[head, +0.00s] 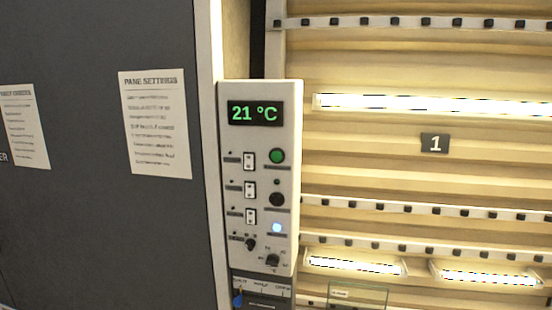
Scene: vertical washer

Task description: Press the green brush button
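A white control panel (235,205) stands upright in the middle of the head view, with a display (255,113) reading 21 °C in green. A round green button (278,156) sits on the panel's right side, below the display. Below it are a tiny green dot, a round black button (277,199) and a bluish-white lit button (277,228). The small labels are too blurred to read, so I cannot tell which one says brush. Neither of my grippers is in view.
Several white rocker switches (249,160) line the panel's left column, with dark knobs (273,260) at the bottom. A dark grey wall (90,230) with paper notices (156,122) is at left. A lit, ribbed bay marked 1 (434,144) is at right. The space before the panel is clear.

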